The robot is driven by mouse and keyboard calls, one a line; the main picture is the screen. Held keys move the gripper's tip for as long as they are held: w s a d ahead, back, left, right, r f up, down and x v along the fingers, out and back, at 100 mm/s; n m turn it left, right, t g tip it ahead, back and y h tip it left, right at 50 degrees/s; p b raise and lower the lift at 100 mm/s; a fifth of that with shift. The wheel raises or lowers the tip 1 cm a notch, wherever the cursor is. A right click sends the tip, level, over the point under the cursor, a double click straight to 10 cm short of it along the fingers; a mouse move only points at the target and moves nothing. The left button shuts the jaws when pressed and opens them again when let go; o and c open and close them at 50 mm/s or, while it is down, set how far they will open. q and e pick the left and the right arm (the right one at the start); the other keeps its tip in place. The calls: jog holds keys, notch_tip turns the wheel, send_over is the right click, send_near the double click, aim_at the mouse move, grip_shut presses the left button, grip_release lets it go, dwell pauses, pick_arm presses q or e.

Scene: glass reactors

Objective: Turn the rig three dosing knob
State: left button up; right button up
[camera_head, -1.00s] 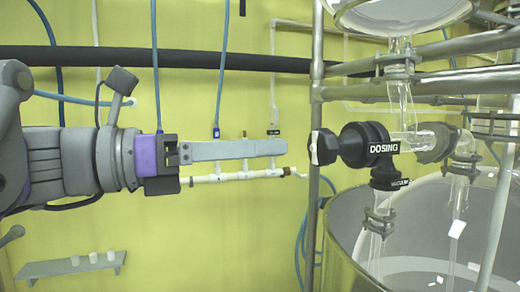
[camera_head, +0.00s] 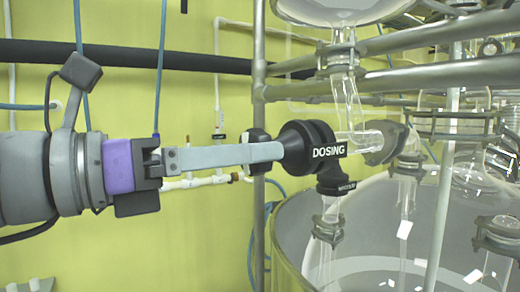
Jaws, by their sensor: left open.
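The black dosing valve (camera_head: 308,148), labelled DOSING, sits on the glass pipework at the centre. Its dosing knob (camera_head: 257,136) sticks out on the left side, black with a pale mark seen before. My left gripper (camera_head: 268,152) comes in level from the left. Its near grey finger crosses in front of the knob and its tip reaches the valve body's left edge in the picture. The far finger is hidden, so I cannot tell whether the fingers touch the knob. The jaws are open. My right gripper is not in view.
A vertical metal post (camera_head: 259,60) stands by the knob. Metal rails (camera_head: 400,48) run above the valve. A large glass vessel (camera_head: 290,240) is below, with glass pipes around it. A black vacuum-type fitting (camera_head: 335,182) hangs under the valve. White wall piping (camera_head: 205,182) lies behind.

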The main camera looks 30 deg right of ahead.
pick_arm(q)
jog(key=shift+d, duration=1.55)
jog(key=shift+a, duration=0.1)
jog(key=c, duration=1.4)
